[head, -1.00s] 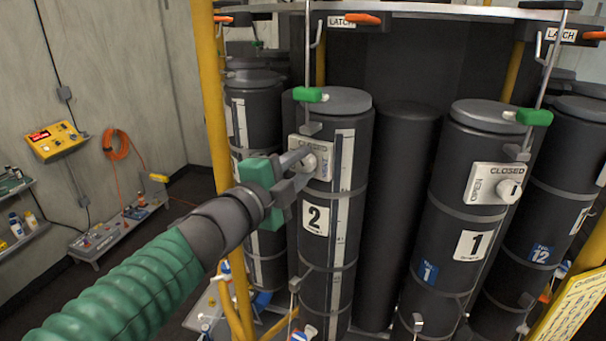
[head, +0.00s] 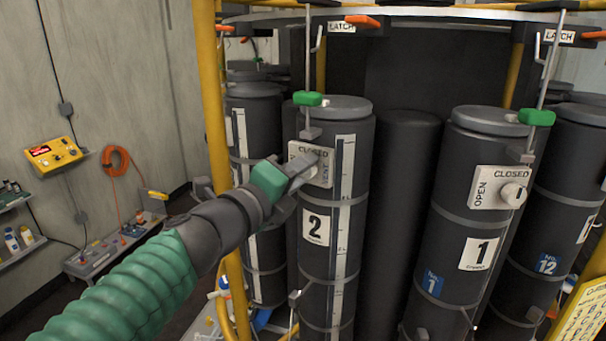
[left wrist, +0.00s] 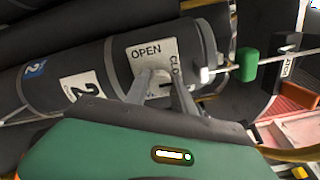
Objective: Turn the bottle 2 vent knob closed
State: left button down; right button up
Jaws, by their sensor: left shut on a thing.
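Bottle 2 (head: 313,262) is a dark upright cylinder with a white number label (head: 316,227). Its white vent plate (head: 324,172) sits near the top, with CLOSED along the upper edge. My left gripper (head: 309,168) comes in from the left with its fingers at the plate, shut on the vent knob, which the fingers mostly hide. In the left wrist view the fingers (left wrist: 154,76) meet over the knob in the middle of the plate (left wrist: 136,52), where OPEN and part of CLOSED can be read. The knob's pointing direction is hidden. My right gripper is not in view.
Bottle 1 (head: 476,284) stands to the right with its own vent plate and white knob (head: 513,194). A green-handled latch rod (head: 309,99) hangs close above bottle 2's plate. A yellow post (head: 212,100) stands left of the bottle, near my arm.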

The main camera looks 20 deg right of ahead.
pick_arm(q)
jog(key=shift+f, duration=0.45)
jog(key=c, duration=1.4)
grip_release()
jog(key=shift+c, duration=0.2)
jog(key=o, duration=0.4)
jog(key=shift+a+r, duration=0.1)
jog(key=shift+r, duration=0.05)
jog(key=shift+a+r, duration=0.1)
jog(key=b+v, duration=0.3)
jog(key=v, duration=1.3)
jog(key=shift+s+a, duration=0.2)
jog(key=shift+a, duration=0.15)
